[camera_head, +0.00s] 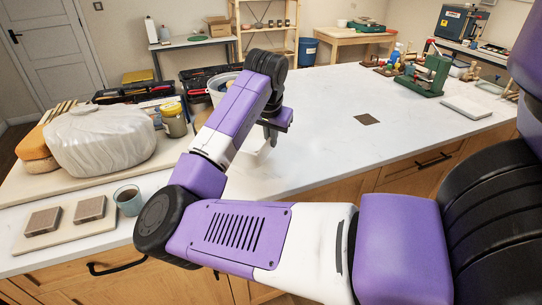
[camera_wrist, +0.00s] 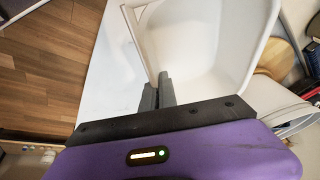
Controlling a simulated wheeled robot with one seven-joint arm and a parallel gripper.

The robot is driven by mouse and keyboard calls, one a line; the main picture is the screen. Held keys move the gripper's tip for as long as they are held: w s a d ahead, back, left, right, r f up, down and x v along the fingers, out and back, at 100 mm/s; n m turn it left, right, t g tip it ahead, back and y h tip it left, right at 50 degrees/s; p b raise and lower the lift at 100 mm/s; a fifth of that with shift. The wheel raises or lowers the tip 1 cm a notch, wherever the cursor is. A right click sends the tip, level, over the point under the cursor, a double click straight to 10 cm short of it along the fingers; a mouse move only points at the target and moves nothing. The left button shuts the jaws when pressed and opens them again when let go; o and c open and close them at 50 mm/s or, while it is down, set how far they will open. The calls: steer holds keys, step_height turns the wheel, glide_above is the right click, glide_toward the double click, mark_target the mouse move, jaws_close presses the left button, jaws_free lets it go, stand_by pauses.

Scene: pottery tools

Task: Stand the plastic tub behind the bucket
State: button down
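The white plastic tub (camera_wrist: 205,45) fills the upper middle of the wrist view, with its open inside facing the camera. My gripper (camera_wrist: 157,88) has its two dark fingers close together on the tub's near wall. In the head view my gripper (camera_head: 270,138) points down over the counter, and a small white part of the tub (camera_head: 262,152) shows beside it; my arm hides most of the rest. A pale bucket (camera_head: 216,88) stands on the counter behind my arm, partly hidden. A pale round rim (camera_wrist: 292,118) at the right of the wrist view looks like the bucket's.
A plastic-wrapped lump (camera_head: 100,140), a yellow-lidded jar (camera_head: 173,120) and a blue-grey cup (camera_head: 129,200) stand at the left. Black toolboxes (camera_head: 205,78) lie behind.

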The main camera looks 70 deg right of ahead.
steer(key=shift+f, duration=3.05)
steer(key=shift+f, duration=0.15)
steer(key=c, duration=1.7)
jaws_free()
steer(key=v, duration=1.2)
